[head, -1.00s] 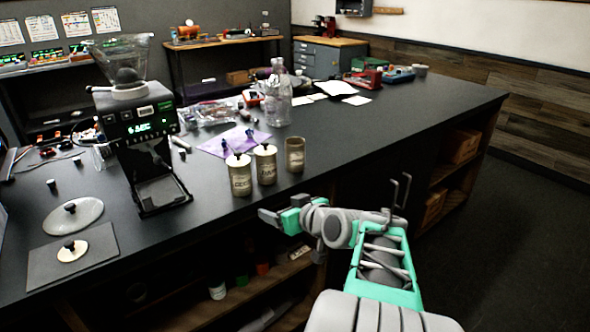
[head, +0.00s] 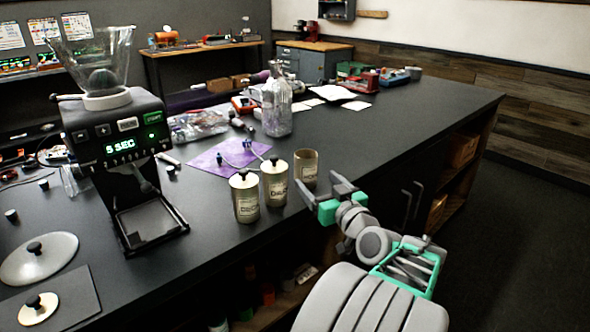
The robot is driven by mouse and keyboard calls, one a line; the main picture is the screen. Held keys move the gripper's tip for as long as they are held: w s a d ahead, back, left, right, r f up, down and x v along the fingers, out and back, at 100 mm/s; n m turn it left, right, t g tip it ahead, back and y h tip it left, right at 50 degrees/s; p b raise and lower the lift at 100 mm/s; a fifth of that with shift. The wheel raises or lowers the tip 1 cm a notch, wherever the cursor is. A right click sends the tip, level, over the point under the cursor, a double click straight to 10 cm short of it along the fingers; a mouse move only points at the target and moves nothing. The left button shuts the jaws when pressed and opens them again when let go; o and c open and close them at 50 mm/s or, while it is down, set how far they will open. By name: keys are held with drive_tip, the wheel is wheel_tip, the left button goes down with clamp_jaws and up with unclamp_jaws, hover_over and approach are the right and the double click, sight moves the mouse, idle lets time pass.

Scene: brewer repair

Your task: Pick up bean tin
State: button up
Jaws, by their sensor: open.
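Three tins stand upright in a row near the front edge of the dark counter. The left tin (head: 245,204) and the middle tin (head: 274,190) have pale lids with dark knobs and pale labels too small to read surely. The right tin (head: 306,164) is lidless, brownish and labelled. I cannot tell from the picture which one is the bean tin. My gripper (head: 317,181) is open and empty, its two grey fingers pointing at the right tin. It appears just in front of and right of that tin; the exact gap cannot be told.
A grinder (head: 122,140) with a clear hopper stands left of the tins. Lids rest on the counter (head: 400,125) at front left. The counter right of the tins is mostly clear.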

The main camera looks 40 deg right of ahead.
sight(311, 175)
drive_tip(key=x, duration=0.7)
drive_tip(key=shift+w+d+f+p, duration=0.2)
drive_tip(key=shift+d+f+p, duration=0.05)
drive_tip(key=shift+p, duration=0.15)
drive_tip(key=shift+c, duration=0.2)
drive_tip(key=c, duration=1.5)
drive_tip(key=shift+c, duration=0.6)
drive_tip(key=shift+r, duration=0.1)
